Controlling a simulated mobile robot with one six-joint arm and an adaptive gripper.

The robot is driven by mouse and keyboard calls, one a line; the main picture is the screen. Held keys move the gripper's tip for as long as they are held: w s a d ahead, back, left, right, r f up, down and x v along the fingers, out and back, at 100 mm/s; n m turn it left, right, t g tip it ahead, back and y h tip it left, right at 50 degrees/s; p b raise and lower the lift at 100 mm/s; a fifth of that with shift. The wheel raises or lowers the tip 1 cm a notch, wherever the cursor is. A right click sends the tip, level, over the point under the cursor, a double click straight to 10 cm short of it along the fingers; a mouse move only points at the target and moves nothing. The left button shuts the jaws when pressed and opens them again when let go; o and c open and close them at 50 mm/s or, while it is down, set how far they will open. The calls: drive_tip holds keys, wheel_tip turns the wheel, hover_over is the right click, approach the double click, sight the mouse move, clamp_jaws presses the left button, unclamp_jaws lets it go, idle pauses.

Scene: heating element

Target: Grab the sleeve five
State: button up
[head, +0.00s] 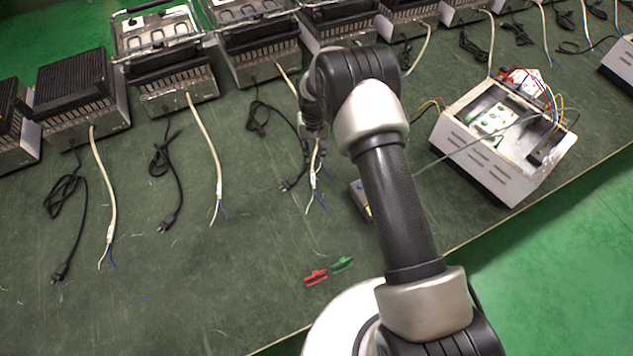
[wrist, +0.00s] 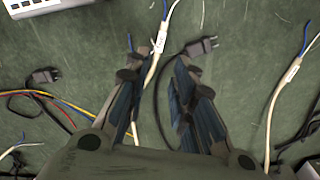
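My gripper (wrist: 157,68) is open, pointing down over the table in the wrist view. A white cable runs between its fingers, nearer the left finger. A second white sleeve (wrist: 293,70) is on another cable at the right, outside the fingers. Any number on the sleeves is too small to read. In the head view my gripper (head: 312,132) is small and partly hidden by my wrist, above a white cable (head: 315,172).
A black plug (wrist: 201,46) lies just right of the fingertips, and another plug (wrist: 43,77) lies left. In the head view, an opened device (head: 505,135) stands at right. Red (head: 316,277) and green (head: 343,264) clips lie in front. Several heater units line the back.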

drive_tip(key=b, duration=0.3)
hover_over(313, 182)
drive_tip(key=f, duration=1.1)
drive_tip(key=shift+w+d+f, duration=0.1)
drive_tip(key=shift+d+f, duration=0.1)
drive_tip(key=shift+f, duration=0.1)
wheel_tip(313, 182, down, 5)
drive_tip(key=shift+a+f+b, duration=0.15)
drive_tip(key=shift+b, duration=1)
drive_tip(key=shift+c, duration=0.3)
clamp_jaws()
